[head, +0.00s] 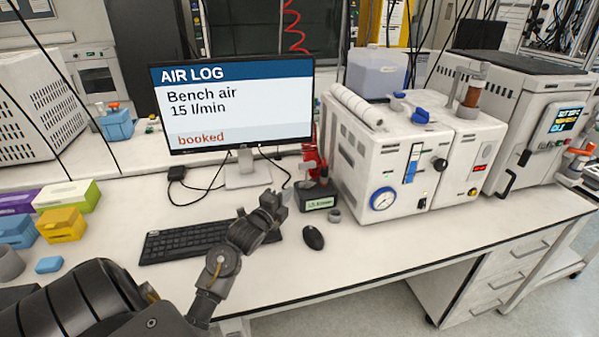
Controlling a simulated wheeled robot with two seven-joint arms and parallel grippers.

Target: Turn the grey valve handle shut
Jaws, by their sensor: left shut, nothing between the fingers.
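My left gripper (273,203) is above the bench, over the right end of the keyboard, with its fingers together and empty. It touches no valve. A small grey round piece (334,215) lies beside that block. I cannot tell for sure which part is the grey valve handle. The white twin-box unit (385,150) carries a blue-rimmed gauge (383,199), a flow tube (411,165) and a black knob (440,163). My right gripper is not in view.
A monitor (235,105) reads "AIR LOG, Bench air 15 l/min, booked". The keyboard (185,242) and mouse (313,238) lie in front. Coloured boxes (60,224) stand at left. A bigger machine (515,120) is at right. The bench front at right is clear.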

